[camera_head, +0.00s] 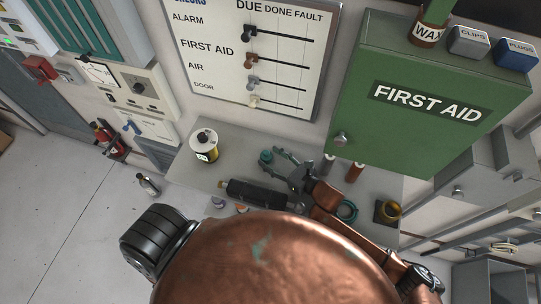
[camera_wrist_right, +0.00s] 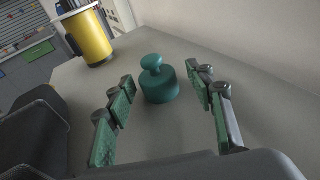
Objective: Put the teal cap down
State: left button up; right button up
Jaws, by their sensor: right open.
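The teal cap (camera_head: 266,156) stands upright on the grey bench (camera_head: 232,138), left of the middle. In the right wrist view the cap (camera_wrist_right: 160,88) shows a round base with a knob on top. My right gripper (camera_wrist_right: 159,78) is open, with one green-padded finger on each side of the cap and a visible gap on both sides. In the head view the right gripper (camera_head: 282,161) reaches in low over the bench toward the cap. My left gripper is not in view.
A yellow canister (camera_head: 205,150) stands left of the cap, also seen in the wrist view (camera_wrist_right: 91,40). The green first aid cabinet (camera_head: 425,75) hangs over the bench.

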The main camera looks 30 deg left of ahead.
jog(key=b+v, duration=0.1)
jog(key=v, duration=0.9)
jog(key=shift+d+r, duration=0.2)
jog(key=shift+d, duration=0.05)
jog(key=shift+s+d+r, duration=0.15)
jog(key=shift+d+r, duration=0.1)
jog(key=shift+d, duration=0.3)
